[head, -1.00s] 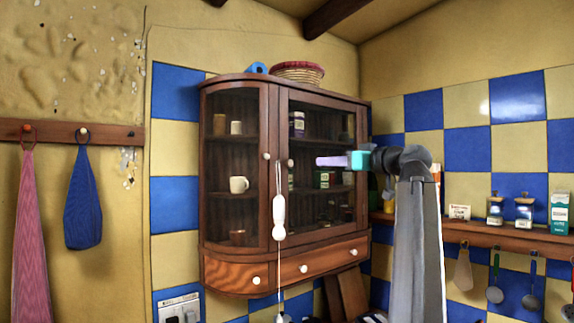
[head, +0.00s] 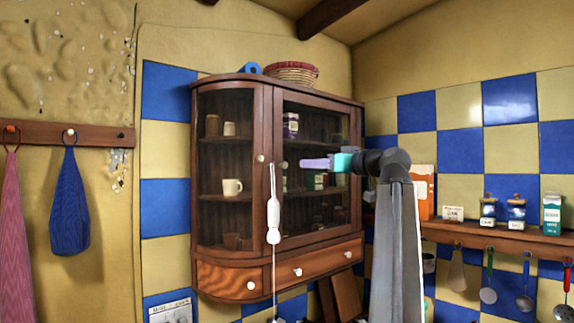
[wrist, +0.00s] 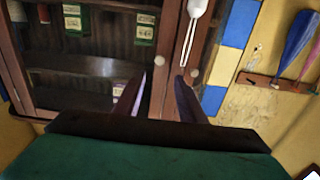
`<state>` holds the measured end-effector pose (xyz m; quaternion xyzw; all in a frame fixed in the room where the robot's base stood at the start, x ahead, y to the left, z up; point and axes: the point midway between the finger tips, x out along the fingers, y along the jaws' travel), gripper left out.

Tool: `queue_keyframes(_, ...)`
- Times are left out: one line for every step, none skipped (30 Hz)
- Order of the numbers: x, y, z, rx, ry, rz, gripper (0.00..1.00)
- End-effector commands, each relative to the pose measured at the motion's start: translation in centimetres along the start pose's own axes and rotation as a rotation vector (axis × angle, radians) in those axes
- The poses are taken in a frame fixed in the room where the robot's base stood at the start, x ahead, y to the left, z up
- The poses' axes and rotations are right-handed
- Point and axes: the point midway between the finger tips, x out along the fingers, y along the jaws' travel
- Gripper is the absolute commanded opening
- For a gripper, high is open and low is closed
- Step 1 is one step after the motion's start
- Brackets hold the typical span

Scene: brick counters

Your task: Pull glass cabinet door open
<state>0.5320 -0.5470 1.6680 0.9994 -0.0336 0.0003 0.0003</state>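The wooden wall cabinet (head: 313,247) has a flat glass door (head: 320,240) on the right and a curved glass door (head: 228,150) on the left, both closed. The flat door's round pale knob (head: 284,165) is on its left edge; it also shows in the wrist view (wrist: 158,60). The curved door's knob (head: 259,158) is just left of it. My gripper (head: 303,163) points left in front of the glass, just right of the flat door's knob. In the wrist view my gripper (wrist: 162,82) has its fingers apart and empty, with the knob beyond the gap between the tips.
A white pull handle (head: 273,215) hangs on a cord in front of the cabinet, left of the flat door's knob. A basket (head: 292,72) sits on top. Drawers with knobs run below the doors. A shelf (head: 480,232) with jars and hanging utensils is at the right.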

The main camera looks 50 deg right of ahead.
Motion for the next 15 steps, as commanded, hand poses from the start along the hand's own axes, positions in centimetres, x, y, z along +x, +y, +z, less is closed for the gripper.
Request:
queue_keyframes(0.6, 0.0, -0.2, 0.001, 0.0, -0.001, 0.37)
queue_keyframes(0.9, 0.1, -0.2, 0.001, 0.0, -0.001, 0.37)
queue_keyframes(1.4, 0.1, -0.2, 0.001, -0.001, -0.001, 0.37)
queue_keyframes(1.8, 0.1, -0.2, 0.002, -0.001, -0.002, 0.37)
queue_keyframes(2.2, 0.1, -0.2, 0.002, -0.001, -0.002, 0.37)
queue_keyframes(2.8, 0.1, -0.3, 0.002, 0.0, -0.001, 0.37)
queue_keyframes(3.2, 0.1, -0.3, 0.001, 0.0, 0.0, 0.37)
queue_keyframes(3.6, 0.1, -0.3, 0.001, -0.001, 0.0, 0.37)
queue_keyframes(4.2, 0.1, -0.3, 0.001, -0.001, -0.001, 0.37)
queue_keyframes(4.7, 0.1, -0.3, 0.002, -0.001, -0.001, 0.37)
queue_keyframes(5.1, 0.1, -0.3, 0.002, -0.001, -0.001, 0.37)
queue_keyframes(5.7, 0.1, -0.3, 0.003, 0.0, 0.0, 0.37)
queue_keyframes(6.1, 0.1, -0.3, 0.003, 0.0, 0.0, 0.37)
queue_keyframes(6.5, 0.1, -0.3, 0.002, -0.001, -0.001, 0.37)
queue_keyframes(7.1, 0.1, -0.3, 0.002, -0.001, -0.001, 0.37)
